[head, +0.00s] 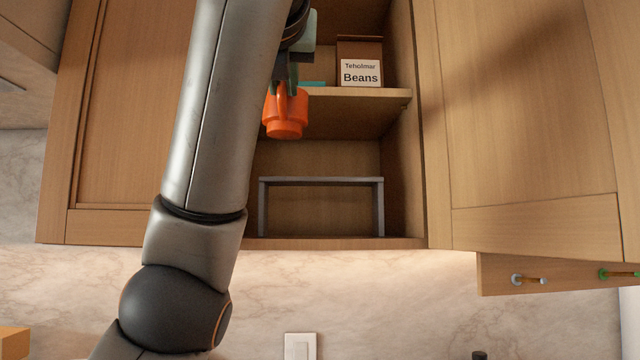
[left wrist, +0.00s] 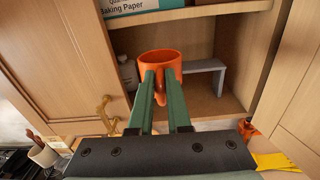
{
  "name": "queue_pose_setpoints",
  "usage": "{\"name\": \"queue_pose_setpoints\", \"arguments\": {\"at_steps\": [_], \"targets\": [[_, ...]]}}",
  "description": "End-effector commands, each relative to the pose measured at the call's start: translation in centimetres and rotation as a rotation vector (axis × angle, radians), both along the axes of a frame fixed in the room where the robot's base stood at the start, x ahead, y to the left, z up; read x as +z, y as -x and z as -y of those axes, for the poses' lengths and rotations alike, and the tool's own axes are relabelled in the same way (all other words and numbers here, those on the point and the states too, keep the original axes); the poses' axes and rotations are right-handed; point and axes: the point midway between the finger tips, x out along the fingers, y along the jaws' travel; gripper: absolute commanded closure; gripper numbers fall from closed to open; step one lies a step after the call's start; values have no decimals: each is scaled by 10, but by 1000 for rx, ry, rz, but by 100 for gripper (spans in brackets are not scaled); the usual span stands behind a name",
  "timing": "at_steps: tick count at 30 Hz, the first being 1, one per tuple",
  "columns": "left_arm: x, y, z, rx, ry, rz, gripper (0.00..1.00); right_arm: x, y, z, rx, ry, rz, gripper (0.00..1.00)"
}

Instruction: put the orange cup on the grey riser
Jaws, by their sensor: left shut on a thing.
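The orange cup (head: 286,117) is held in front of the open wall cabinet, at about the height of its middle shelf. My left gripper (head: 287,92) is shut on it from above in the head view. In the left wrist view the left gripper's green fingers (left wrist: 166,85) close on the handle side of the cup (left wrist: 160,60). The grey riser (head: 320,181) stands on the cabinet's bottom board, lower and to the right of the cup. It also shows in the left wrist view (left wrist: 205,66), partly hidden by the cup. Its top looks bare where visible. My right gripper is not in view.
A box of beans (head: 360,72) stands on the middle shelf (head: 372,98). A baking paper box (left wrist: 140,6) shows above the cup. A white bottle (left wrist: 129,73) stands on the bottom board left of the cup. Cabinet doors (head: 530,120) flank the opening.

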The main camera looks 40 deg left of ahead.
Motion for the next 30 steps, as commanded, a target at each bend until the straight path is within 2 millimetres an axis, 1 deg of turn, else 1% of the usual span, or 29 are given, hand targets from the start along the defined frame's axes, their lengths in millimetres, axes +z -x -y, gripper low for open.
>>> {"name": "queue_pose_setpoints", "arguments": {"at_steps": [2, 5, 10, 12, 21, 24, 27, 30], "targets": [[2, 0, 0, -1, -2, 2, 100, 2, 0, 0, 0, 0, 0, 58], [5, -6, -5, 0, 0, 0, 100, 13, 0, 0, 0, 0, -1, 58], [9, -24, -21, 2, 1, -1, 100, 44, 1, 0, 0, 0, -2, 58], [3, -38, -34, 3, 4, -4, 100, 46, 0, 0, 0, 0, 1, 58], [3, -99, -87, 2, 3, -3, 100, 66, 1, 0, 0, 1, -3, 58], [3, -117, -102, 2, 2, -2, 100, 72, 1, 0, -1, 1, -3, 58], [3, -128, -112, 1, 1, 1, 100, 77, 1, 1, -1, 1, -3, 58], [2, -135, -117, 1, -1, 2, 100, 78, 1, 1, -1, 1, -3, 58]]}}
